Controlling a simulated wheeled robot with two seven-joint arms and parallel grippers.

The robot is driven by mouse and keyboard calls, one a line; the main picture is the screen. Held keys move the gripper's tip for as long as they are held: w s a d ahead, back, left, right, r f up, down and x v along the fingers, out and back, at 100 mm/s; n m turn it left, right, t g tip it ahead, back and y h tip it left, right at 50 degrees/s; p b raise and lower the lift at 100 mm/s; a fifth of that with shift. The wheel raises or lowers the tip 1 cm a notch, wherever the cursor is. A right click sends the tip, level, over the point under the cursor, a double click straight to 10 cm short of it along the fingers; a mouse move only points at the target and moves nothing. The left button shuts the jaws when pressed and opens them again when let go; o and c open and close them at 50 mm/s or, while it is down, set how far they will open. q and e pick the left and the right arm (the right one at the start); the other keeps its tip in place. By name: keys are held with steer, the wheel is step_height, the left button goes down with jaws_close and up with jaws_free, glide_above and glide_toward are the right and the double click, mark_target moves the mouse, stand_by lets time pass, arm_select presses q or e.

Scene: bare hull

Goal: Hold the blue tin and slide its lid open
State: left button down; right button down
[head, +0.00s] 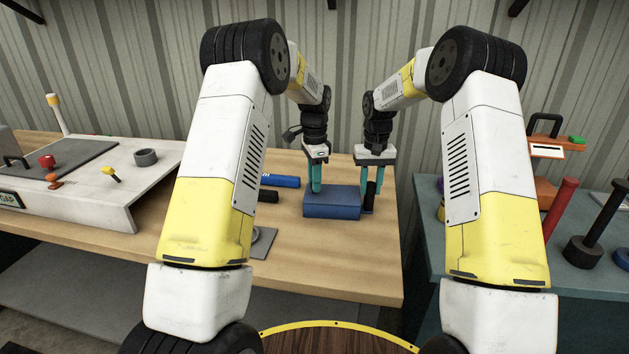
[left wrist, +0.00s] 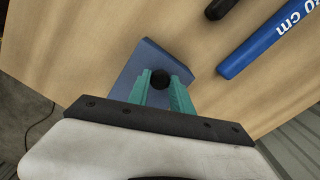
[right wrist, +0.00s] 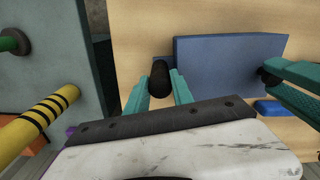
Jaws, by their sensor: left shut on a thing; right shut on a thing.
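The blue tin (head: 332,208) is a flat box on the wooden table, below both grippers. My left gripper (head: 317,186) is over its top, its teal fingers shut on a black knob (left wrist: 160,78). My right gripper (head: 371,189) is at the tin's right end, its fingers shut on an upright black peg (right wrist: 160,80). In the right wrist view the tin (right wrist: 222,65) lies just right of this peg, with a narrow blue strip beside the peg. I cannot tell which part is the lid or whether it has slid.
A blue marked bar (head: 281,181) and a black piece (head: 268,196) lie left of the tin. A grey plate (head: 262,242) lies nearer. A white panel with knobs (head: 120,180) stands left. A separate teal-topped bench (head: 430,200) stands right, beyond a gap.

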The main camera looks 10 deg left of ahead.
steer(key=shift+d, duration=0.1)
arm_select(q)
steer(key=a, duration=1.4)
steer(key=shift+a, duration=0.3)
steer(key=c, duration=1.1)
jaws_free()
steer(key=shift+r, duration=0.15)
step_height(320, 180, up, 12)
steer(key=shift+f, duration=0.1)
